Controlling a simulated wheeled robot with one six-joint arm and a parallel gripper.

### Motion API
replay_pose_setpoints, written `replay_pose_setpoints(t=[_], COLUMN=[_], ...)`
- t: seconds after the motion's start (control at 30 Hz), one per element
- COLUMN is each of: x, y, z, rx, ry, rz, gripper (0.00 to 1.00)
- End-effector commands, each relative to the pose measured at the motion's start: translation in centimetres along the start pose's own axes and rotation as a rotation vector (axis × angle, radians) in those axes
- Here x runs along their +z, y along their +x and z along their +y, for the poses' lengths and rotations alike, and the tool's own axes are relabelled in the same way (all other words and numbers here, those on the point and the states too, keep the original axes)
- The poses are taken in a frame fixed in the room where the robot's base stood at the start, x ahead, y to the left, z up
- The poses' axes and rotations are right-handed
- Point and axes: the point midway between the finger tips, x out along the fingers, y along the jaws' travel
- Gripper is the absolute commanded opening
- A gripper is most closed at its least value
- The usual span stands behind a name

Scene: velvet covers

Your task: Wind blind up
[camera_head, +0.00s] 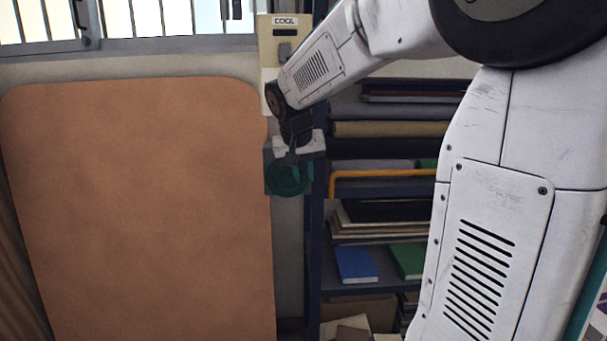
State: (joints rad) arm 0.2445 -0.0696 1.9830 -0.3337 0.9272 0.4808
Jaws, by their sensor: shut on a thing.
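A dark green round winder (288,181) sits on a grey plate on the wall, right of the brown panel and left of the shelf. My gripper (292,157) points down at the winder's upper edge and is shut on part of it, seemingly its handle. The fingertips are small and dark here, so the exact grip is hard to tell. The window (130,22) shows only its lower part at the top left, bright with a grey frame. I cannot make out a blind there; the window's upper part is out of view.
A large brown padded panel (140,205) stands below the window. A dark shelf (365,285) with rolls of cloth, boards and books stands close right of the winder. A beige control box labelled COOL (284,22) is above. My arm covers much of the right side.

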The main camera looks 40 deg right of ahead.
Motion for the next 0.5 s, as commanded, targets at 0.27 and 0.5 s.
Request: replay_pose_setpoints(t=[0.27, 0.5], x=[-0.3, -0.6], y=[-0.7, -1.4], z=[-0.8, -1.6], rx=[0.173, 0.382], ry=[-0.077, -0.164], rz=[0.002, 0.003], gripper=[0.00, 0.00])
